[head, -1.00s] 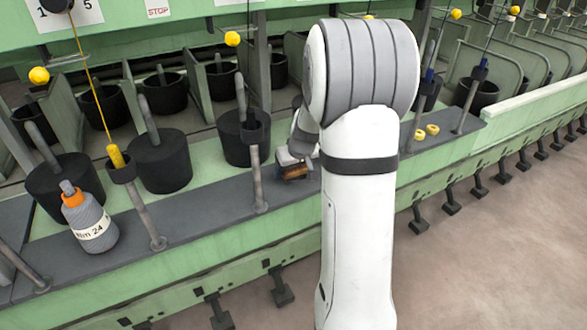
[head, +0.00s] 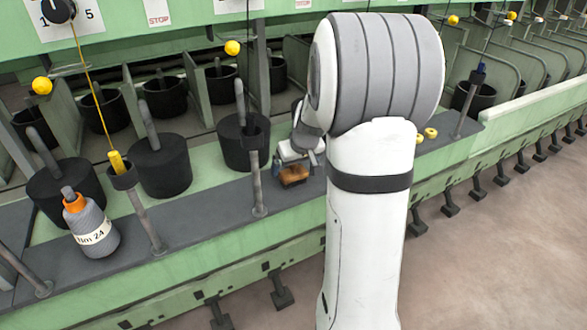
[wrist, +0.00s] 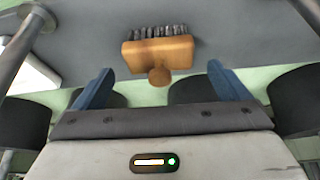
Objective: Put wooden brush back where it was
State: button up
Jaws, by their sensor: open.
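The wooden brush (head: 293,174) lies on the grey ledge (head: 205,208) of the green machine, just below my gripper in the head view. In the wrist view the brush (wrist: 158,54) has an orange-brown wooden body, a round knob toward me and dark bristles on the far side. My gripper (wrist: 158,82) is open, with its two blue fingers apart on either side of the knob. The brush body sits beyond the fingertips, and nothing is held. In the head view my arm hides part of the ledge, and the fingers are hard to make out.
A grey yarn bobbin (head: 92,232) with an orange top stands on the ledge at left. Upright metal posts (head: 258,185) rise from the ledge on the left. Black pots (head: 160,168) stand behind it. Yellow rings (head: 430,133) lie to the right of my arm.

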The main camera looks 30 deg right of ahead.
jog(key=p+v, duration=0.1)
jog(key=v, duration=0.6)
jog(key=shift+s, duration=0.15)
